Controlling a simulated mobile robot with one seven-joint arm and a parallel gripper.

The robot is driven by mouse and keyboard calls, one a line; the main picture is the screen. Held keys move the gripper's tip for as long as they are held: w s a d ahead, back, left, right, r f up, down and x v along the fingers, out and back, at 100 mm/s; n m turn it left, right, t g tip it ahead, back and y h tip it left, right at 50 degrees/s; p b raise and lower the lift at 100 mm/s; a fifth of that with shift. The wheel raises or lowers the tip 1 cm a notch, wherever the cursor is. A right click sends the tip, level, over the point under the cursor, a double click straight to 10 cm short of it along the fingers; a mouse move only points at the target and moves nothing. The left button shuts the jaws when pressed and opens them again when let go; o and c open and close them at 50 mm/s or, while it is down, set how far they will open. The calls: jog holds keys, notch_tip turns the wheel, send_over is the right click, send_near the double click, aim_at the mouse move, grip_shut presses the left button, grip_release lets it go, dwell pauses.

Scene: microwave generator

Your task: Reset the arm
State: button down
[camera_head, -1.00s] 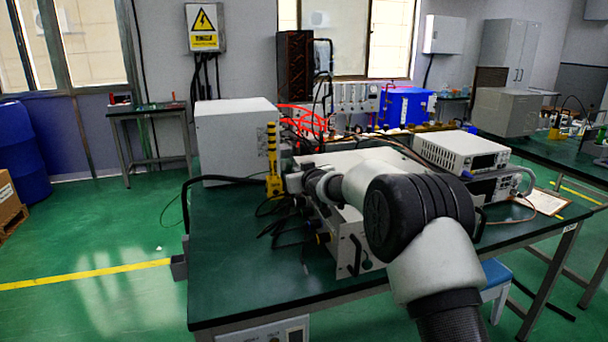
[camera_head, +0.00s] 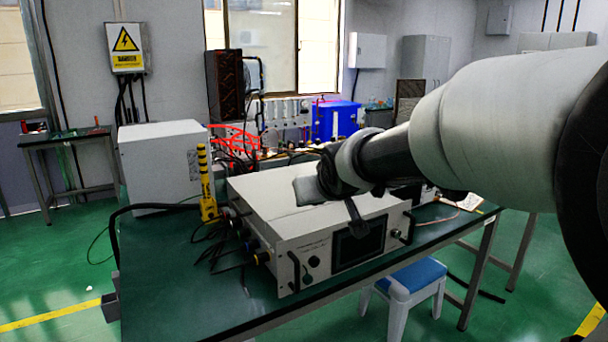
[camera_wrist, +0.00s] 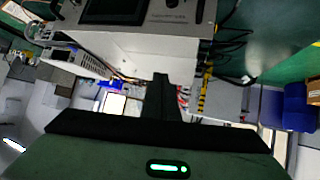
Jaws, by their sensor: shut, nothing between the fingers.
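My gripper (camera_head: 357,222) is at the end of my arm, which reaches in from the right in the head view. Its dark fingers point down in front of the white instrument box (camera_head: 290,235) with a dark screen, on the green-topped bench (camera_head: 180,290). In the wrist view, my gripper (camera_wrist: 161,80) has its fingers together with nothing between them. That view is turned over, with the instrument box (camera_wrist: 150,50) along the top. Whether the fingers touch the box cannot be told.
A yellow and black post (camera_head: 205,185) and a white cabinet (camera_head: 160,165) stand at the bench's left. Red tubing (camera_head: 235,140) and a blue box (camera_head: 337,118) are behind. A blue-topped stool (camera_head: 410,278) stands at the front. Open green floor lies left.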

jog(key=s+d+f+m+g+h, duration=0.15)
jog(key=s+d, duration=0.25)
jog(key=s, duration=0.7)
jog(key=s+d+f+m+g, duration=0.1)
jog(key=s+d+f+g, duration=0.2)
jog(key=s, duration=0.7)
jog(key=s+d+f+m+g+h, duration=0.15)
jog(key=s+d, duration=0.35)
jog(key=s, duration=0.6)
notch_tip(320, 180, up, 22)
jog(key=y+p, duration=0.1)
jog(key=p, duration=2.2)
jog(key=shift+w+a+n+t, duration=0.15)
jog(key=shift+w+n+t, duration=0.15)
jog(key=shift+w+t, duration=0.1)
jog(key=shift+a, duration=0.1)
